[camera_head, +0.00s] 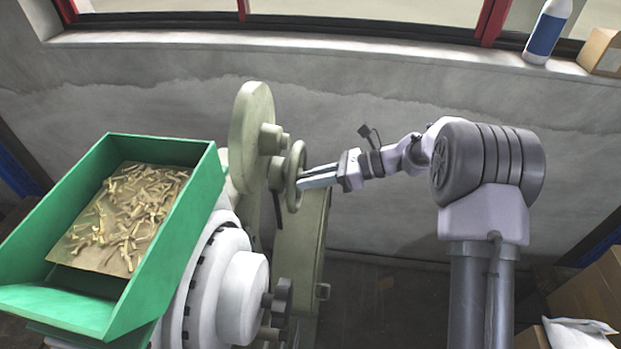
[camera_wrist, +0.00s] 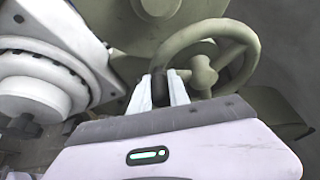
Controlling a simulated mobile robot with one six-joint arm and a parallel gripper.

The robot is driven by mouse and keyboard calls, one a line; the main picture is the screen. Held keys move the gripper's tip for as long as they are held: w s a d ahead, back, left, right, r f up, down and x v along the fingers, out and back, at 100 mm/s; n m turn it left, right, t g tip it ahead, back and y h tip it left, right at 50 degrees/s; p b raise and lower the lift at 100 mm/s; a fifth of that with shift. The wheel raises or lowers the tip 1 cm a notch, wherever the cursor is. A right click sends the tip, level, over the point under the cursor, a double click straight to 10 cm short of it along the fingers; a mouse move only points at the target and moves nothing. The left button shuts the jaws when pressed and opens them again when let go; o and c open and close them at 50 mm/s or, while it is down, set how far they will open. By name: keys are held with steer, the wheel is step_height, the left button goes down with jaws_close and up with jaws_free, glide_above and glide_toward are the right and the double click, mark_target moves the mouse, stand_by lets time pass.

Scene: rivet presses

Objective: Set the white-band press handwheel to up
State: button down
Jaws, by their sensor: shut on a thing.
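The press handwheel (camera_head: 295,176) is a pale green spoked ring on the side of the green press (camera_head: 250,130). It also shows in the wrist view (camera_wrist: 243,57), with its hub and spokes to the right of my fingers. My gripper (camera_head: 302,181) reaches in from the right and is shut on the wheel's rim. In the wrist view my gripper (camera_wrist: 160,92) has its two pale fingers on either side of a dark section of the rim. The part of the rim between the fingers is partly hidden. I cannot make out a white band or an up mark.
A bottle (camera_head: 547,32) and a cardboard box (camera_head: 602,52) sit on the window ledge. Boxes (camera_head: 590,300) stand at lower right. The wall is close behind the press.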

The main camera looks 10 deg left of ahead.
steer(key=c, duration=1.3)
jaws_free()
steer(key=shift+o, duration=0.2)
steer(key=b+v, duration=0.2)
steer(key=v, duration=1.5)
steer(key=shift+w+d, duration=0.15)
steer(key=shift+d, duration=0.1)
